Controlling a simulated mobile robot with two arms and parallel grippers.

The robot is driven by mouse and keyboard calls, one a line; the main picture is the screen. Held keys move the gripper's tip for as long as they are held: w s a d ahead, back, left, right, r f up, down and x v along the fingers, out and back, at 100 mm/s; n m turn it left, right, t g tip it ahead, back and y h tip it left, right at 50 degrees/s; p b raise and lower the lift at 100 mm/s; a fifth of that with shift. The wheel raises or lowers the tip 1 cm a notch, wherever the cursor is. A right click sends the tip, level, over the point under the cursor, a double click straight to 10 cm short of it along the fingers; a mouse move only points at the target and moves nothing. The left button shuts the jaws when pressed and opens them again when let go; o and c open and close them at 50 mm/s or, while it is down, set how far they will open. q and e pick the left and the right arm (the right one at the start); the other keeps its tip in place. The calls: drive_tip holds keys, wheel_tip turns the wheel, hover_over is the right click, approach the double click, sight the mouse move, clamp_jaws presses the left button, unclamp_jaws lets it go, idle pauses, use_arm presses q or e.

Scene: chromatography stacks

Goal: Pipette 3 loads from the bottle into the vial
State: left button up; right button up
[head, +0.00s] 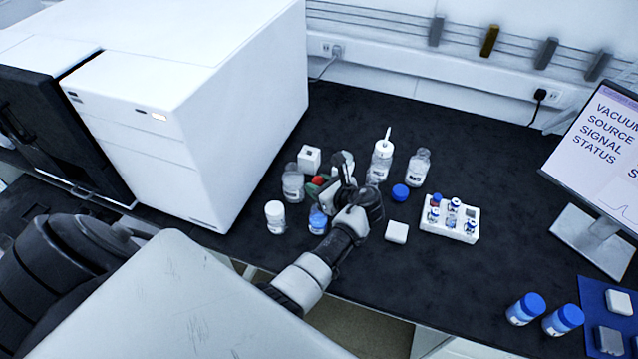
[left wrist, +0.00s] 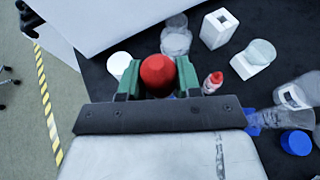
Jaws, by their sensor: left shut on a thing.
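My left gripper (head: 318,186), with green fingers, is shut on a red bulb (head: 318,181), which looks like the pipette's. In the left wrist view the red bulb (left wrist: 158,74) sits between the two green fingers (left wrist: 128,84). The pipette's stem is hidden, so I cannot tell where its tip is. A bottle with blue contents (head: 317,221) stands just below the gripper in the head view. Small blue-capped vials (head: 453,205) stand in a white rack (head: 432,231) to the right. My right gripper is not in view.
Clear bottles (head: 292,184) and (head: 418,168), a white-topped bottle with a nozzle (head: 382,160), a white-capped bottle (head: 275,217), a loose blue cap (head: 400,192) and a white block (head: 396,232) crowd around the gripper. A monitor (head: 610,150) stands right. The black bench behind is clear.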

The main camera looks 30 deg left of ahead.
sight(319, 180)
use_arm(q)
drive_tip(key=shift+f+b, duration=1.9)
drive_tip(key=shift+f, duration=1.35)
drive_tip(key=o, duration=0.5)
drive_tip(key=shift+o, duration=0.2)
wheel_tip(319, 180, up, 10)
drive_tip(key=p, duration=1.1)
drive_tip(key=shift+r, duration=0.2)
drive_tip(key=shift+r+p, duration=0.65)
drive_tip(key=shift+r, duration=0.35)
